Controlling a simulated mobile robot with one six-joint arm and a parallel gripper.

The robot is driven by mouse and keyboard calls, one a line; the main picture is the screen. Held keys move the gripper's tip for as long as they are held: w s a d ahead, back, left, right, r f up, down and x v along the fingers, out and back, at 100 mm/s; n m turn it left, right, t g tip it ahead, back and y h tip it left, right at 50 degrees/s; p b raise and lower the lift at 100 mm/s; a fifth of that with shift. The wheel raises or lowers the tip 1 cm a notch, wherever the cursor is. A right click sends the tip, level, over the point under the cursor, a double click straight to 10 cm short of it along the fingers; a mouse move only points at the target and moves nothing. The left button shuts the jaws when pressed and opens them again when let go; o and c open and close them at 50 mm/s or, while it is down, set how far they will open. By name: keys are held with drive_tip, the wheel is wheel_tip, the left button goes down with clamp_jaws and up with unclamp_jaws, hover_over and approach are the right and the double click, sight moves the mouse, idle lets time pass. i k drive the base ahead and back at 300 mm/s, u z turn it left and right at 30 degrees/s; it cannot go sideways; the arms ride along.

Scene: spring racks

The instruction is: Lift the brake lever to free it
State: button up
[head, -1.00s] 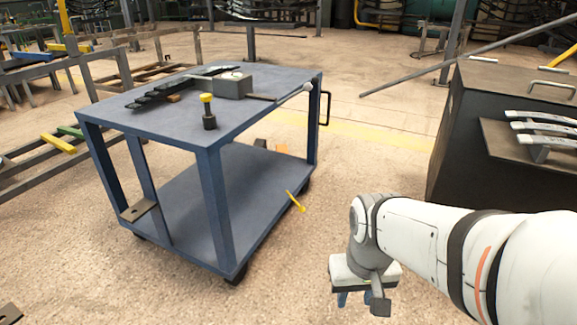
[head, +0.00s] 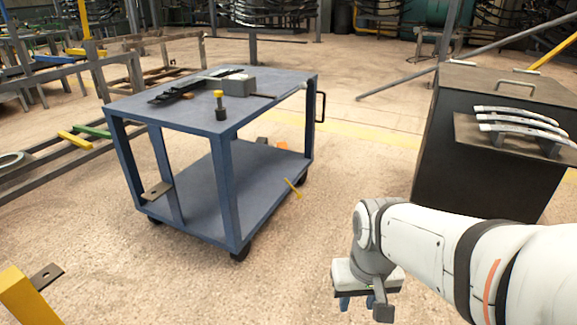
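A thin yellow lever (head: 292,187), which looks like the brake lever, sticks out at a slant from the lower right side of the blue cart (head: 180,120), near a caster. Its lower end points down and right toward the floor. My gripper (head: 357,302) hangs in front of the cart, to the right of and nearer than the lever, well apart from it. Its two blue fingertips point down with a gap between them, and I see nothing in them.
The cart carries dark leaf springs (head: 190,88), a grey block and a yellow-topped post (head: 219,103). A black cabinet (head: 475,150) with springs on top stands at right. A yellow post (head: 28,300) stands at lower left. Open concrete floor lies between my arm and the cart.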

sight(298, 196)
drive_tip(key=z, duration=0.25)
drive_tip(key=i, duration=1.7)
drive_tip(key=u, duration=0.5)
